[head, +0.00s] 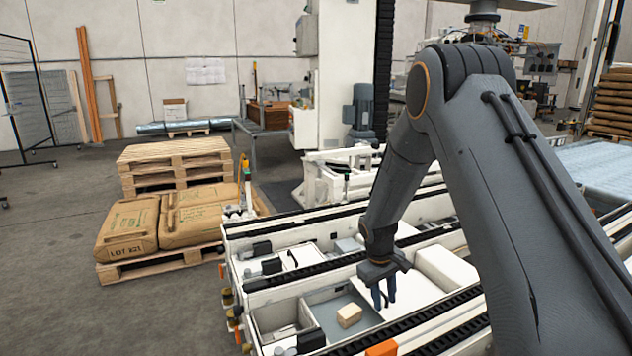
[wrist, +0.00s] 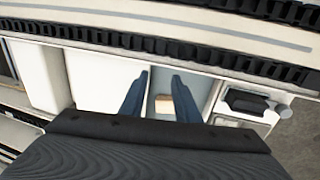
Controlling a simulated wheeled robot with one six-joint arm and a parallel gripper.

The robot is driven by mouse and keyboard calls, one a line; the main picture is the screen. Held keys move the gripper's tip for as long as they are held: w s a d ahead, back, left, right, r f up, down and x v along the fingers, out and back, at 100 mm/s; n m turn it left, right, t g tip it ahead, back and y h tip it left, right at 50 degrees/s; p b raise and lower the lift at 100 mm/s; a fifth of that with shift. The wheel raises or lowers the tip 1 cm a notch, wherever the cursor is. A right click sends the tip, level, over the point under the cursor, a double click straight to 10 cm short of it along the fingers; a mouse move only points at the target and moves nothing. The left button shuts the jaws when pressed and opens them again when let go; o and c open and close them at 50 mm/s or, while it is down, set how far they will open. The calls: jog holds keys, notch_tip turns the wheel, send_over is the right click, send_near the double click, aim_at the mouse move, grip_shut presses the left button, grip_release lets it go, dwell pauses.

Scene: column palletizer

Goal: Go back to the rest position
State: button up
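My gripper (head: 384,298) points down over the white machine bed in the head view, at the lower end of my grey arm. Its two dark fingers stand apart with nothing between them. A small light-tan block (head: 349,315) lies in a grey-floored compartment (head: 327,312), left of the fingers. In the wrist view, the open fingers (wrist: 161,82) reach toward that compartment, and the block (wrist: 165,105) shows beyond and between them, partly hidden by the right finger. A gap shows between gripper and block in the head view.
Black-toothed conveyor rails (head: 300,277) run along both sides of the compartments. A white box-like block (head: 446,268) sits right of the gripper. Brown sacks (head: 190,215) lie on a wooden pallet at left, with stacked pallets (head: 175,163) behind. Open floor (head: 60,270) is at far left.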

jog(key=s+r+m+p, duration=0.1)
jog(key=s+r, duration=0.6)
jog(key=s, duration=0.3)
jog(key=s+r+m+y+p, duration=0.1)
jog(key=s+r+m+p, duration=0.1)
jog(key=s+r, duration=0.5)
jog(key=s+r+m+g+y+p, duration=0.1)
jog(key=s+r, duration=0.5)
jog(key=s, duration=0.9)
jog(key=shift+s+r+m, duration=0.25)
jog(key=shift+r+m, duration=0.15)
jog(key=shift+m, duration=0.2)
